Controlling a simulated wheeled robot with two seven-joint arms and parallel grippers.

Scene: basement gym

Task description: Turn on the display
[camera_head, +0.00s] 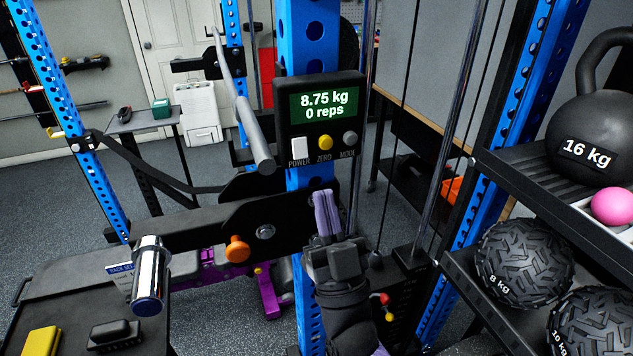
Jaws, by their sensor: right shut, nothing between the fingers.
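The display (321,119) is a black box fixed to the blue rack post. Its green screen is lit and reads "8.75 kg" and "0 reps". Below the screen are a white POWER switch (299,148), a yellow ZERO button (325,143) and a grey MODE button (350,138). My right gripper (326,198) is in front of the post, below the display and apart from it. Its purple-grey fingers point up and are shut with nothing between them. My left gripper is not in view.
A chrome bar end (149,275) and an orange knob (237,249) are at the left of my right arm. A shelf rack at the right holds a 16 kg kettlebell (592,128), a pink ball (613,206) and an 8 kg ball (525,262). A barbell (243,100) slants beside the display.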

